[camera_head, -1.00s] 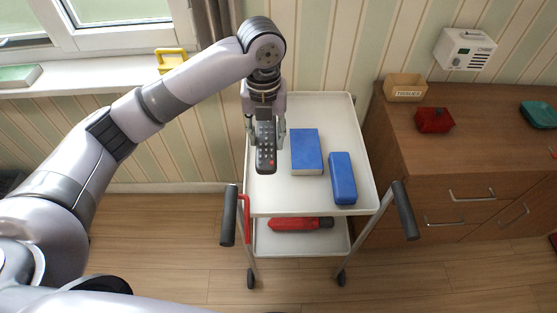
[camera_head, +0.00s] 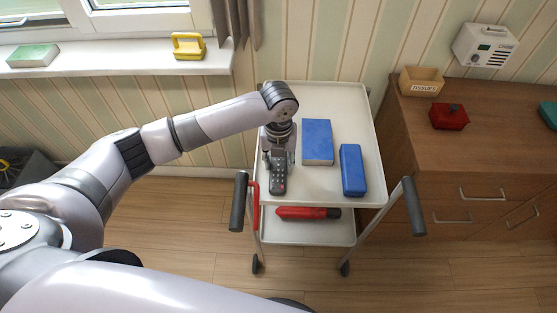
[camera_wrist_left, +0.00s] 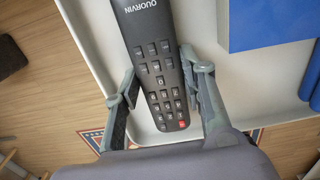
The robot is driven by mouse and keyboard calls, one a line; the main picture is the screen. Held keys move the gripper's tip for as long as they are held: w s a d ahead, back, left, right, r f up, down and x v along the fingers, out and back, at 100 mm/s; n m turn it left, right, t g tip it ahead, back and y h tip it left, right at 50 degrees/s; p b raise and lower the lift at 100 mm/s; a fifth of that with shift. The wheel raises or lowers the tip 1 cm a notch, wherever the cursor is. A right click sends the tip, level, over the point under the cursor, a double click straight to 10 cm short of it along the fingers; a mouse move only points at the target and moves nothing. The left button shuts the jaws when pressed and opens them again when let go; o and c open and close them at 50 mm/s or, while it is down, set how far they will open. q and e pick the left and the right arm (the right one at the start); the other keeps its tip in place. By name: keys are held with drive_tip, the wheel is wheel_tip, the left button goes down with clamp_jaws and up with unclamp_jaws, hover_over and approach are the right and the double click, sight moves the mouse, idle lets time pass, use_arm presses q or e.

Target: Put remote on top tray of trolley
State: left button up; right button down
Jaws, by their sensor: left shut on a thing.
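The dark grey remote (camera_head: 278,180) has many small buttons and one red button. It is between the fingers of my left gripper (camera_head: 279,162), over the left part of the trolley's white top tray (camera_head: 318,185). In the left wrist view the remote (camera_wrist_left: 155,60) lies lengthwise between both fingers (camera_wrist_left: 160,88), which are shut on it. I cannot tell whether the remote touches the tray surface. My right gripper is not in view.
A blue book (camera_head: 317,142) and a blue box (camera_head: 352,170) lie on the top tray, right of the remote. A red object (camera_head: 305,213) lies on the lower tray. The wooden cabinet (camera_head: 470,150) stands to the right, the windowsill (camera_head: 120,66) behind left.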

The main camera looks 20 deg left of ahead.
sight(279, 164)
use_arm(q)
drive_tip(key=shift+f, duration=0.1)
drive_tip(key=o, duration=1.2)
wheel_tip(279, 164, up, 12)
drive_tip(key=b, duration=0.1)
drive_tip(key=shift+r, duration=0.2)
